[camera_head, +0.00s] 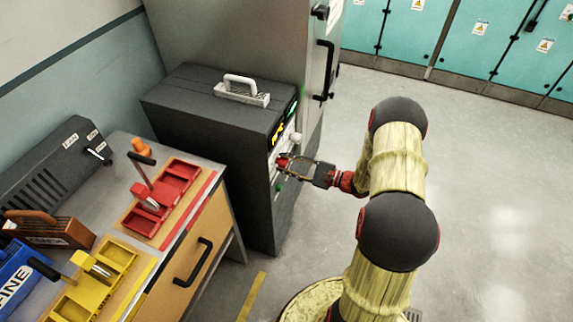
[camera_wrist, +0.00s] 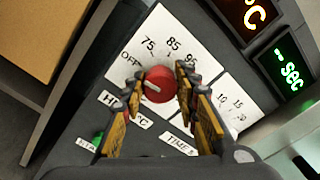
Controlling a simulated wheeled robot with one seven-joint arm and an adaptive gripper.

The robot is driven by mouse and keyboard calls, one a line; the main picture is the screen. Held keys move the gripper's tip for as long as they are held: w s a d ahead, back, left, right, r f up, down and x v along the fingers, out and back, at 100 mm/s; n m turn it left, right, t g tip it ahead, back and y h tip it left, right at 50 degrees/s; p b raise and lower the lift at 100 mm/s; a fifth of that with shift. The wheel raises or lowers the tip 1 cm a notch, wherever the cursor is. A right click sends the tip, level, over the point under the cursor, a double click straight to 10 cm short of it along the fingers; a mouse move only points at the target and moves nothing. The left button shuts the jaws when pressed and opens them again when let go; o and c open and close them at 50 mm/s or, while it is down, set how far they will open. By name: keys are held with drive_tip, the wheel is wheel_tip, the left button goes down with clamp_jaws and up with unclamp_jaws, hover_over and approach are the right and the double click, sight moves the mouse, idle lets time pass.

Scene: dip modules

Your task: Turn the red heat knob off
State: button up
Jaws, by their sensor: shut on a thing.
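The red heat knob (camera_wrist: 159,86) sits on a white dial plate (camera_wrist: 150,48) marked OFF, 75, 85 and 95 on the dark machine's front panel. Its pale pointer line lies across the knob's face; I cannot tell surely which mark it points to. My gripper (camera_wrist: 164,90) has one finger on each side of the knob and is shut on it. In the head view, my gripper (camera_head: 290,163) reaches the machine's front from the right, and the knob (camera_head: 282,160) shows partly between the fingers.
A second dial marked TIME (camera_wrist: 228,103) is beside the heat dial, partly hidden by my finger. An orange display (camera_wrist: 252,14), a green display (camera_wrist: 285,65) and a green button (camera_wrist: 98,137) are close by. A bench with red trays (camera_head: 180,176) stands left of the machine (camera_head: 215,125).

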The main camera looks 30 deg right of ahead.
idle(0.3)
drive_tip(key=o, duration=1.2)
drive_tip(key=shift+c, duration=0.2)
drive_tip(key=shift+s+d, duration=0.1)
drive_tip(key=v, duration=1.1)
drive_tip(key=shift+s+d, duration=0.25)
drive_tip(key=shift+s, duration=0.05)
